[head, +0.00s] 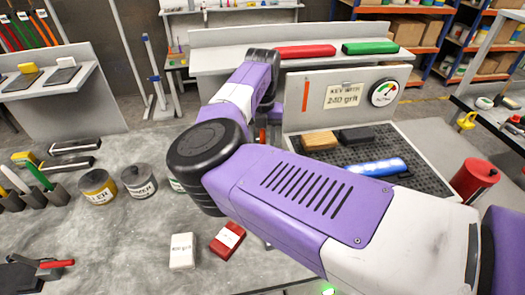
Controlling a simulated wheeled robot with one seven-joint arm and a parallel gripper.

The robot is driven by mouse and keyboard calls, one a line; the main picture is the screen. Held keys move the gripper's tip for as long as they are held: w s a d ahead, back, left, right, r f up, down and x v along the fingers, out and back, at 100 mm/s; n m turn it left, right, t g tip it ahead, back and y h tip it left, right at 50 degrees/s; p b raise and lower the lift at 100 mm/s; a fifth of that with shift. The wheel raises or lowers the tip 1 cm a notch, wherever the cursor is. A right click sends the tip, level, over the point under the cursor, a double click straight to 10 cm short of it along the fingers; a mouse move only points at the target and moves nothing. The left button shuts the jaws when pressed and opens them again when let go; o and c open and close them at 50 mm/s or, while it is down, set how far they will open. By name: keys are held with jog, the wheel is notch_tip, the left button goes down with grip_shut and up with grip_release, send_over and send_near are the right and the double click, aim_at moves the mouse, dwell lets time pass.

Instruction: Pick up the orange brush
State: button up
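No orange brush shows clearly. A thin orange upright strip (306,95) is on the grey panel beside the "KEY WITH 240 grit" label, and I cannot tell whether it is a brush. A small orange-red patch shows just right of my arm's elbow, mostly hidden by the arm. My purple and white arm crosses the middle of the picture. Its far end bends down behind the forearm, so my gripper is hidden. Upright tools with green (38,174) and yellow-white (15,180) handles stand in dark holders at the left.
Labelled tins (139,182) stand left of my arm. A white box (182,251) and a red box (227,238) lie on the grey bench. A dark perforated tray (415,180) holds blocks and a blue-white cylinder (377,167). A red can (474,180) stands at right.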

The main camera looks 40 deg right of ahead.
jog(key=shift+f, duration=1)
grip_shut()
jog(key=shift+r, duration=0.1)
